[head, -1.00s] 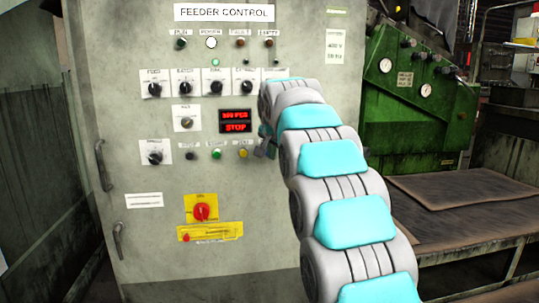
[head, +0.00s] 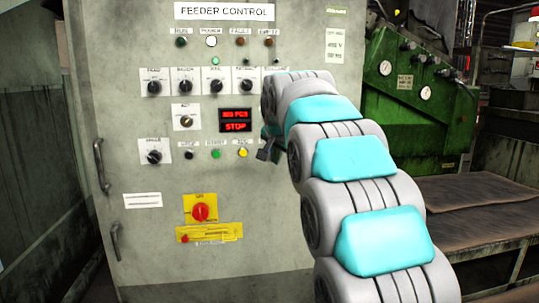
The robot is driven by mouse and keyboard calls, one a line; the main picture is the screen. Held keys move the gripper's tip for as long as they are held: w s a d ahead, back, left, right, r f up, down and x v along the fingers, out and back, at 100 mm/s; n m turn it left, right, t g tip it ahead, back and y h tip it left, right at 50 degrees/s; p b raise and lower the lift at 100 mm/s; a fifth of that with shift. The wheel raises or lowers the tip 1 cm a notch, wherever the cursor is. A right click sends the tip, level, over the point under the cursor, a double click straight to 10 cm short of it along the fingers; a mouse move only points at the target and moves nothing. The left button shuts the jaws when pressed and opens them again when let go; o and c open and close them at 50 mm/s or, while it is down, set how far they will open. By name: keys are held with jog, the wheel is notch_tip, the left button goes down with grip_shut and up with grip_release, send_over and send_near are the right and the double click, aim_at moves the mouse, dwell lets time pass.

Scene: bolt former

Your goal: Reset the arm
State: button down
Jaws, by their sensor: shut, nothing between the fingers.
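My arm (head: 355,160) reaches up from the lower right toward the cabinet and covers part of its right side. My gripper (head: 263,153) shows as a small dark shape at the left of the arm's far end, in front of the panel and right of the yellow button (head: 243,153). It is shut and holds nothing. I cannot tell the gap between it and the panel. The feeder control cabinet (head: 150,240) carries knobs, lamps and a red display (head: 236,121) whose lower line reads STOP.
A red rotary switch (head: 201,212) on a yellow plate sits low on the cabinet. Door handles (head: 101,165) stick out at its left edge. A green machine (head: 410,110) with gauges stands behind on the right, with a brown-topped table (head: 480,205) in front of it.

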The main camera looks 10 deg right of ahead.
dwell(0.4)
jog(key=s+f+n+g, duration=0.3)
jog(key=s+f, duration=0.7)
jog(key=s, duration=0.7)
jog(key=s+f+n+g, duration=0.2)
jog(key=s+f, duration=0.7)
jog(key=s, duration=0.9)
jog(key=s+f+n+g+y, duration=0.1)
jog(key=s+f+n+g, duration=0.2)
jog(key=s+f, duration=0.7)
jog(key=s+g, duration=0.2)
jog(key=s, duration=0.5)
jog(key=shift+s+f+n+g, duration=0.3)
jog(key=shift+a, duration=0.1)
